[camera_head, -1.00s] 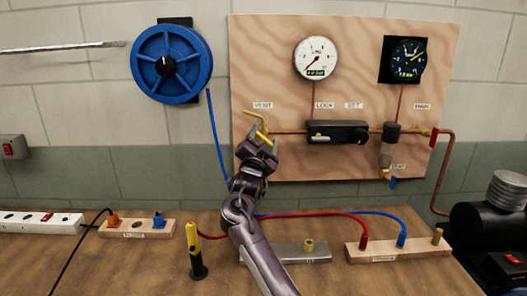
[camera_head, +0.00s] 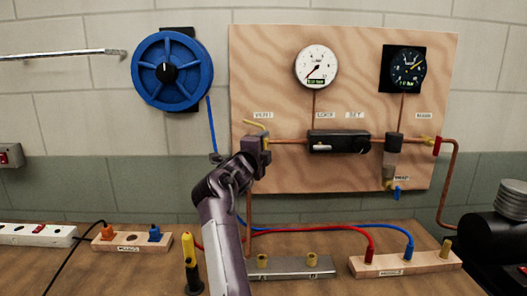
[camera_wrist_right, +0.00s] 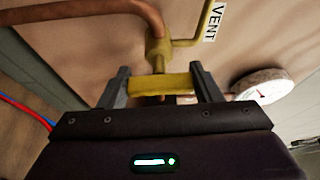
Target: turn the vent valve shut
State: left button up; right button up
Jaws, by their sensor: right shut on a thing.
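The brass vent valve (camera_wrist_right: 158,48) sits on the copper pipe by the VENT label (camera_head: 263,115). In the wrist view a thin yellow tube runs from its body up past the label. My right gripper (camera_head: 256,143) is at the valve, shut on its yellow handle (camera_wrist_right: 160,84), which lies crosswise between the two dark fingers. In the head view the gripper hides most of the valve, and only a yellow end (camera_head: 255,124) shows above it. My left gripper is not in view.
On the plywood panel (camera_head: 280,70) are a white gauge (camera_head: 316,67), a dark gauge (camera_head: 407,67) and a black regulator box (camera_head: 338,142). A blue hose reel (camera_head: 172,70) hangs at the left. Below, the bench holds a yellow-handled tool (camera_head: 189,250), connector blocks and red and blue leads.

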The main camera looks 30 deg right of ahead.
jog(key=shift+f+m, duration=0.25)
jog(key=shift+m, duration=0.15)
jog(key=o, duration=1)
jog(key=shift+s+d+r, duration=0.1)
jog(key=shift+r, duration=0.05)
